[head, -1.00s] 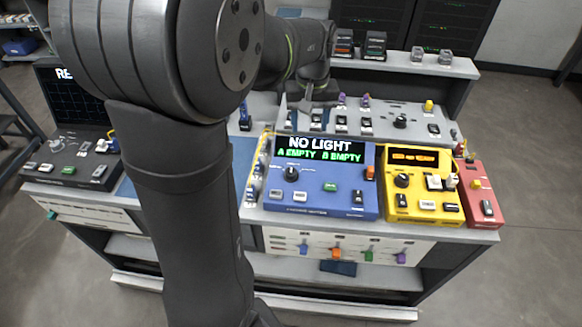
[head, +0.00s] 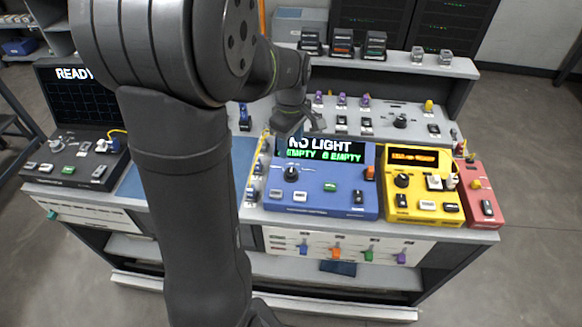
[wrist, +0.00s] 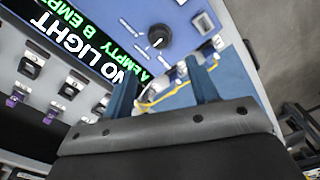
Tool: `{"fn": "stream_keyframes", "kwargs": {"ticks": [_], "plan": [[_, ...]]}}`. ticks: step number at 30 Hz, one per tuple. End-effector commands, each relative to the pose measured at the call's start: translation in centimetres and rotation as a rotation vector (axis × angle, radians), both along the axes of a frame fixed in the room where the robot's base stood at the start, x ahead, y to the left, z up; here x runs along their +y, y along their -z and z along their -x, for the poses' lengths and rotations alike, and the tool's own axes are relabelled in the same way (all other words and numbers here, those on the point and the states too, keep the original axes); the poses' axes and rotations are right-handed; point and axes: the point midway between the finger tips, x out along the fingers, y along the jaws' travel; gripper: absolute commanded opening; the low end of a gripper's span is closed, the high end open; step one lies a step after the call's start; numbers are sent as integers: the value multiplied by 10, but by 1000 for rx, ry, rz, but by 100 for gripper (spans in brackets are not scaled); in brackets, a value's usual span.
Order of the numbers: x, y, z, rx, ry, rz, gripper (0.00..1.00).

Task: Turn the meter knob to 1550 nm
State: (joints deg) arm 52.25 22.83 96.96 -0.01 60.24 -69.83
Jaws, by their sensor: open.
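A blue unit (head: 325,205) has a screen reading "NO LIGHT" and a black dial knob (head: 291,174) with a light pointer mark. A yellow unit (head: 440,210) with an orange display also carries a black knob (head: 401,181). I cannot read the labels to tell which is the meter. The knob's scale is too small to read.
A grey panel (head: 385,108) with another knob (head: 400,121) and purple connectors lies behind. A red box (head: 481,200) stands at the right. A dark unit (head: 75,160) with a "READY" screen stands at the left. A yellow cable (wrist: 170,90) runs near my fingers.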

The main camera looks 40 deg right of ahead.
Motion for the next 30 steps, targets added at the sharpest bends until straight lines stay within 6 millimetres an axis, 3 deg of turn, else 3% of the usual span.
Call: {"fn": "stream_keyframes", "kwargs": {"ticks": [6, 13, 18, 28, 30], "plan": [[1, 50, 1, 3, 1, -3, 54], [0, 89, 0, 2, 1, -2, 54], [0, 103, 0, 0, 1, -1, 54], [0, 105, 0, 0, 1, 0, 54], [0, 105, 0, 0, 1, 0, 42]]}}
